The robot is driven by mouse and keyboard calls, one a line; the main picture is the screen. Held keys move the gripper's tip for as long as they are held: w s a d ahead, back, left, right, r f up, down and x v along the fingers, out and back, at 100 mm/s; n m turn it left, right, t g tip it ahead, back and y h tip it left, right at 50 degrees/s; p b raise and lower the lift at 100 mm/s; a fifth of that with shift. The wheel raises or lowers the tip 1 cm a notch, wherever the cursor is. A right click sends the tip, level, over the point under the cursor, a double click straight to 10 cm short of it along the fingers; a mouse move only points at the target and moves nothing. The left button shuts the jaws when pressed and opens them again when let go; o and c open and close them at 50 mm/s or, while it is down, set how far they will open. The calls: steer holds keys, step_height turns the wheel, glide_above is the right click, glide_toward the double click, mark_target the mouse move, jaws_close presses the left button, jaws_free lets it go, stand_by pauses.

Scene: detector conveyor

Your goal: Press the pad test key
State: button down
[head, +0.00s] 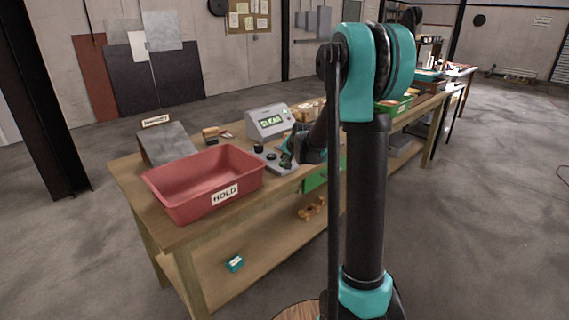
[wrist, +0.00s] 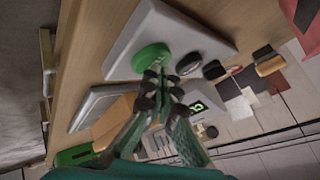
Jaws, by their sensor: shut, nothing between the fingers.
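A grey key panel (wrist: 185,30) lies on the wooden bench, with a round green key (wrist: 151,57) and a dark green-black key (wrist: 189,64) in the wrist view. No key label is readable. The panel also shows in the head view (head: 272,154). My gripper (wrist: 157,77) is shut and empty, its fingertips at the near edge of the green key; whether they touch it I cannot tell. In the head view my gripper (head: 288,158) reaches over the panel's right end and hides part of it.
A red HOLD bin (head: 204,181) stands at the bench's front left, beside a grey sloped stand (head: 168,144). Small dark objects lie near the panel. A green tray (head: 394,105) sits farther right along the bench (head: 222,231). Grey floor is open at right.

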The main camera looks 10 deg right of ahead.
steer(key=shift+r, duration=0.85)
steer(key=shift+r, duration=0.1)
steer(key=shift+r, duration=2.4)
steer(key=s+d+f+n+g, duration=0.1)
steer(key=s+f, duration=0.4)
steer(key=s, duration=0.8)
steer(key=s+d+f+n+g+h, duration=0.1)
steer(key=s+f, duration=0.4)
steer(key=s, duration=0.9)
steer(key=s+d+f+n+g+h, duration=0.1)
steer(key=s+f+n, duration=0.3)
steer(key=s, duration=1)
steer(key=shift+d+f+n+g, duration=0.3)
steer(key=shift+d+f+g, duration=0.15)
steer(key=shift+f+g, duration=0.45)
steer(key=shift+w, duration=0.1)
